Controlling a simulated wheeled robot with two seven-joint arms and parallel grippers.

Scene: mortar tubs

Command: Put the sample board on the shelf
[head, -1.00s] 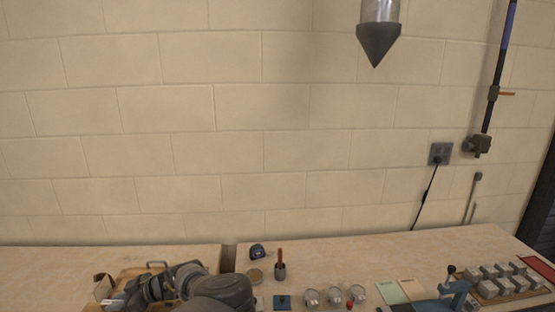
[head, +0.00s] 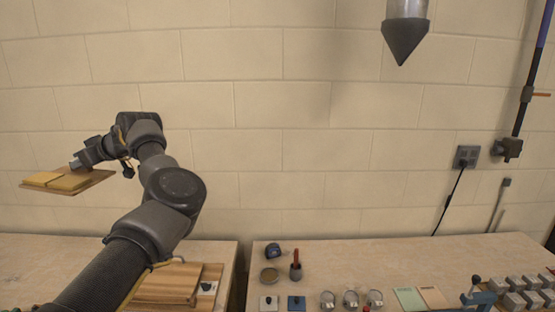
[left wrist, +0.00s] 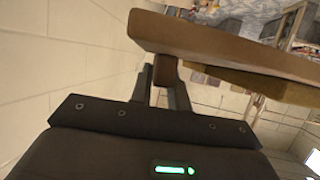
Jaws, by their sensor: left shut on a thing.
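The sample board (head: 92,180) is a thin brown board with yellowish blocks on its upper face. It is in the air at the left of the head view, above the left bench and in front of the wall. No shelf can be made out with certainty in the head view. My right gripper is not in view.
Wooden boards (head: 170,284) lie on the left bench. A gap parts it from the right bench (head: 400,262), which bears a tape measure (head: 273,250), a pot with a red-handled tool (head: 296,268), several small cups and grey blocks. A grey cone hopper (head: 405,40) hangs above.

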